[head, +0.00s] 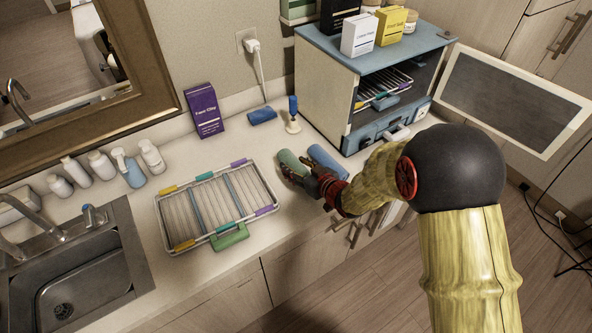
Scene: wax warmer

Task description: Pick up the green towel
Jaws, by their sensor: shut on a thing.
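The green towel (290,159) is a pale green roll on the counter, right of the wire rack. My gripper (296,176) is at its near end and shut on it, with the fingers partly covering that end. I cannot tell whether the towel is lifted off the counter. A blue towel roll (328,161) lies close beside it on the right, just behind my gripper and wrist.
A wire rack (216,203) with coloured clips lies to the left. An open-doored warmer cabinet (367,75) stands behind right, boxes on top. The sink (84,262) is far left.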

